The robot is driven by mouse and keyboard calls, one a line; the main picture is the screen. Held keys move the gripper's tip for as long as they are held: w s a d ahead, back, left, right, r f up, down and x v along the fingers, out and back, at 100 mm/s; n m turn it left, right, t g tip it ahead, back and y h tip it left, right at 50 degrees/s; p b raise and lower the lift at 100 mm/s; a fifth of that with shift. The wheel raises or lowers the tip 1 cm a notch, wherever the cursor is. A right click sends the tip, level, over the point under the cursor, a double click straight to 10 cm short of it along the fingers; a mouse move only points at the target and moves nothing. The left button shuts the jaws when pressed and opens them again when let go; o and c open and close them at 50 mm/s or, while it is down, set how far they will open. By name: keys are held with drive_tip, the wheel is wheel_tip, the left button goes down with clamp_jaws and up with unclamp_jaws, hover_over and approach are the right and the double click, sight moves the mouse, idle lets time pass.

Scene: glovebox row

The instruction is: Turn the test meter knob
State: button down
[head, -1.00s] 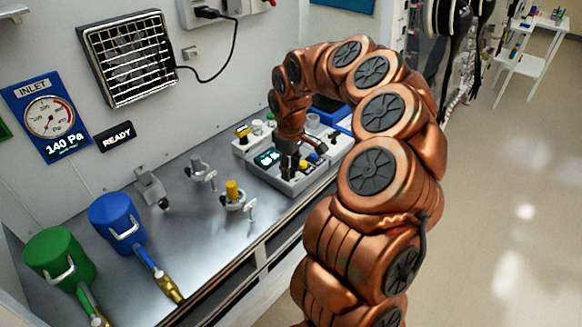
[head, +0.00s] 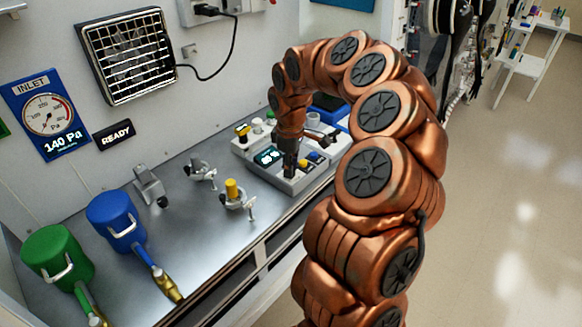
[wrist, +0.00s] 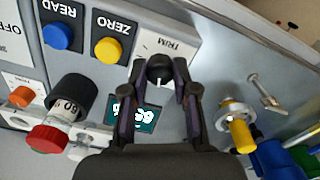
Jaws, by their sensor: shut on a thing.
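The test meter (head: 302,185) is a grey box on the bench, with a small lit display (head: 267,157). In the wrist view its face carries a blue READ button (wrist: 57,37), a yellow ZERO button (wrist: 108,49) and a black knob (wrist: 160,69) with a white pointer line, beside the word TRIM. My gripper (wrist: 160,77) points down with one finger on each side of this knob and is shut on it. In the head view my gripper (head: 290,165) stands over the meter and hides the knob.
A clamp with a yellow knob (head: 232,190) stands left of the meter. Blue (head: 116,221) and green (head: 57,258) canisters stand farther left.

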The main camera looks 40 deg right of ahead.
drive_tip(key=shift+n, duration=1.6)
drive_tip(key=c, duration=0.9)
unclamp_jaws()
wheel_tip(320, 180, up, 12)
drive_tip(key=shift+r, duration=0.1)
